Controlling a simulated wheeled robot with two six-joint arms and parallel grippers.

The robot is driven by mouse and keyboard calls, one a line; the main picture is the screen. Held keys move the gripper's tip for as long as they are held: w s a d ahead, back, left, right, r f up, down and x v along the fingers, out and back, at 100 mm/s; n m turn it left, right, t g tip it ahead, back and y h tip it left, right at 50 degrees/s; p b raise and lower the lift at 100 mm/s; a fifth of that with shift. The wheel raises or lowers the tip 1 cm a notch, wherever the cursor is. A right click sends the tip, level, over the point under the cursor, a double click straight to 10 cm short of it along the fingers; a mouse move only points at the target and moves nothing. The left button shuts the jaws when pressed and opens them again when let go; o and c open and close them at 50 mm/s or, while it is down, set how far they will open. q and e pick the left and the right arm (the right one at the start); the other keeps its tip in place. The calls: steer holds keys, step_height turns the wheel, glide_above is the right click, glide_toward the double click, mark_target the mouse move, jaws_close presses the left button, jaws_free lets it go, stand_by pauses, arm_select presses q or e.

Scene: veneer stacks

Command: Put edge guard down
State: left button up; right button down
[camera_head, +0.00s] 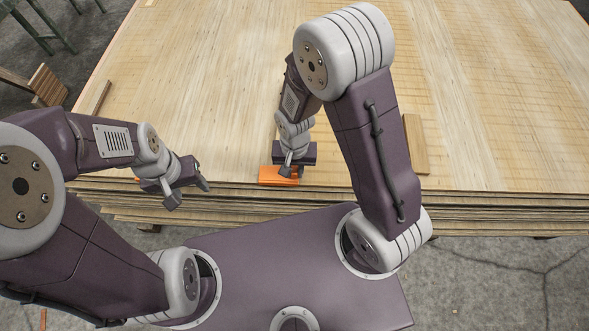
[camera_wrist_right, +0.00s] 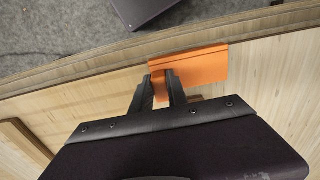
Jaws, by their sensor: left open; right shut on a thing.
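The orange edge guard (camera_head: 279,178) is at the front edge of the veneer stack (camera_head: 230,100). In the right wrist view, the edge guard (camera_wrist_right: 203,67) lies along the stack's edge. My right gripper (camera_head: 289,169) is shut on it; its two fingers (camera_wrist_right: 163,85) meet the orange piece in the wrist view. I cannot tell whether the guard rests fully on the stack. My left gripper (camera_head: 190,193) is open and empty by the front edge, left of the guard. A small bit of orange (camera_head: 137,180) shows beside the left gripper, mostly hidden.
A wooden strip (camera_head: 416,144) lies on the stack right of my right arm. Another strip (camera_head: 101,97) is at the stack's left edge. Green metal legs (camera_head: 45,25) stand at the upper left. The stack's top is mostly clear.

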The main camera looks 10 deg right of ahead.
steer(key=c, duration=1.3)
jaws_free()
steer(key=shift+f, duration=0.15)
steer(key=shift+r, duration=0.4)
step_height(320, 180, up, 12)
steer(key=p, duration=0.4)
steer(key=s+d+r+n+t, duration=0.1)
steer(key=s+d+r+n, duration=0.2)
steer(key=d, duration=0.6)
step_height(320, 180, up, 8)
steer(key=p, duration=0.9)
steer(key=shift+s+a, duration=0.15)
steer(key=shift+s, duration=0.05)
